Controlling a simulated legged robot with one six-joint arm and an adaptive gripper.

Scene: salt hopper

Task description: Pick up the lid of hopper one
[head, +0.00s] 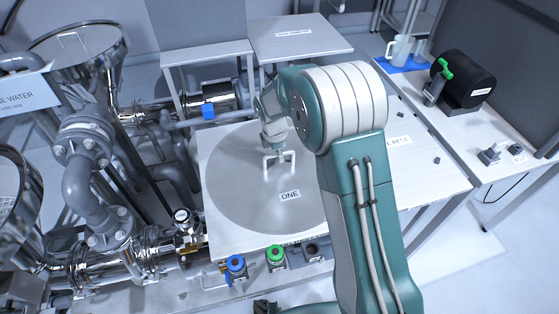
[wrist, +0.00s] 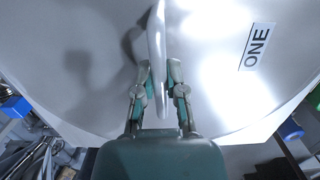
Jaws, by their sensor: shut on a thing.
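The lid of hopper one (head: 235,190) is a large round grey metal disc with a label reading ONE (head: 289,195). It lies on a white square top, and I cannot tell whether it is raised at all. A bar handle (head: 281,157) stands up on it. My gripper (head: 279,150) is over the handle and is shut on it. In the wrist view the fingers of my gripper (wrist: 160,85) are on both sides of the handle (wrist: 157,50), with the lid (wrist: 215,60) filling the background. My arm hides the lid's right side in the head view.
Steel pipes and valves (head: 90,180) crowd the left. Blue (head: 236,263) and green (head: 275,254) knobs sit at the front edge. A side table at the right holds a black cylinder (head: 465,78) and a clear jug (head: 399,50) on a blue mat. White tops stand behind.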

